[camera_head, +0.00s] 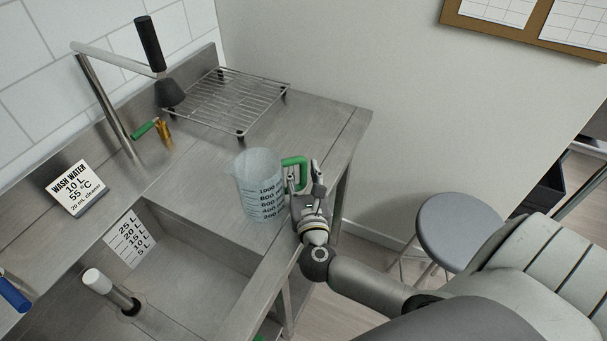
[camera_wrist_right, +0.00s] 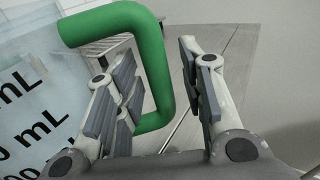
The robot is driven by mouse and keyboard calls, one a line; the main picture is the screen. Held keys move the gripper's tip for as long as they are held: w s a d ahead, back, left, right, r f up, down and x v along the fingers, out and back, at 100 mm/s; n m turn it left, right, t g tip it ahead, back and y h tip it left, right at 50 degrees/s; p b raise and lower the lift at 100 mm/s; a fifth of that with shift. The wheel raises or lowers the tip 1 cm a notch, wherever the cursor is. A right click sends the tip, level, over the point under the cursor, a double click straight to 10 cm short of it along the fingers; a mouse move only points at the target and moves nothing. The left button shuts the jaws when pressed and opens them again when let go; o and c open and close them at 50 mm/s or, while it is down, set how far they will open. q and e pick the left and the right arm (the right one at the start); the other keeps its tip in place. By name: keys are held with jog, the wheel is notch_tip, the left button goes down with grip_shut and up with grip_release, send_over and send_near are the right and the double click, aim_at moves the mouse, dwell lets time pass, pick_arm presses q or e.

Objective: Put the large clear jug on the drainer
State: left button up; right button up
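The large clear jug (camera_head: 258,188) stands upright on the steel counter, right of the sink. It has dark volume marks and a green handle (camera_head: 298,172) on its right side. My right gripper (camera_head: 304,184) is at the handle. In the right wrist view, its two fingers (camera_wrist_right: 160,95) are apart, and the upright part of the green handle (camera_wrist_right: 154,65) shows in the gap between them. I cannot tell whether a finger touches it. The drainer, a wire rack (camera_head: 232,100), stands empty at the back of the counter. My left gripper is not in view.
A steel sink (camera_head: 185,245) with an upright white-topped pipe (camera_head: 105,285) lies left of the jug. A tap with a dark head (camera_head: 170,93) stands beside the rack's left end. A wash-water sign (camera_head: 76,188) stands at left. A round stool (camera_head: 460,230) is at right. Counter between jug and rack is clear.

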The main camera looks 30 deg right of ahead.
jog(key=shift+r, duration=0.15)
jog(key=shift+s+a, duration=0.15)
jog(key=shift+s, duration=0.1)
jog(key=b+v, duration=0.3)
jog(key=v, duration=0.8)
jog(key=shift+s+a, duration=0.15)
jog(key=shift+s, duration=0.1)
